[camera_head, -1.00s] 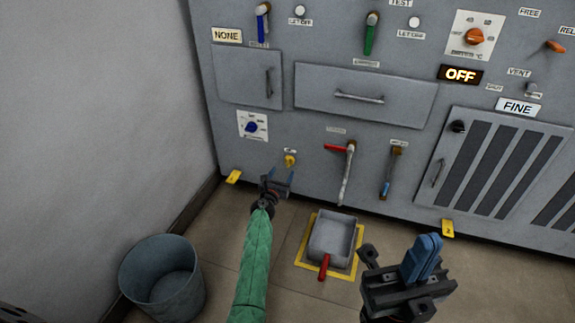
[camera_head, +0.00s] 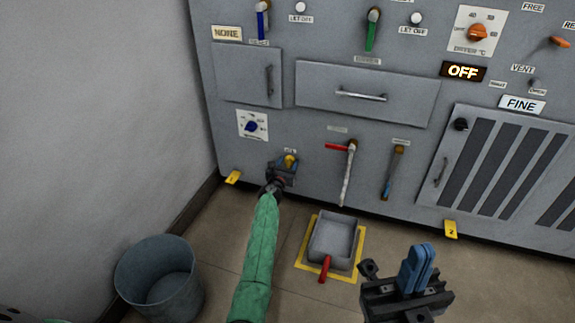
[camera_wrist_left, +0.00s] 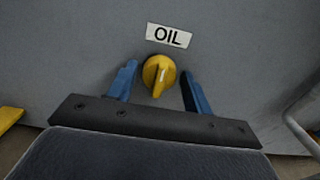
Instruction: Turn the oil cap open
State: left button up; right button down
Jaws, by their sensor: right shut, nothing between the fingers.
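The oil cap is a yellow knob (camera_wrist_left: 158,76) with a raised ridge, on the grey panel under a white OIL label (camera_wrist_left: 169,35). The cap also shows in the head view (camera_head: 290,160), low on the panel. My left gripper (camera_wrist_left: 160,88) is open, with one blue finger on each side of the cap. Gaps show between the fingers and the cap, so it is not gripped. The left gripper also shows in the head view (camera_head: 285,168), right at the cap. My right gripper (camera_head: 418,268) is shut and empty, low at the right of the head view.
A grey pan (camera_head: 332,240) lies on a yellow-framed floor mark. A bucket (camera_head: 158,280) stands at the lower left. A wall (camera_head: 100,120) rises at the left.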

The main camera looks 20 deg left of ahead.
pick_arm(q)
jog(key=c, duration=0.7)
jog(key=shift+o, duration=0.2)
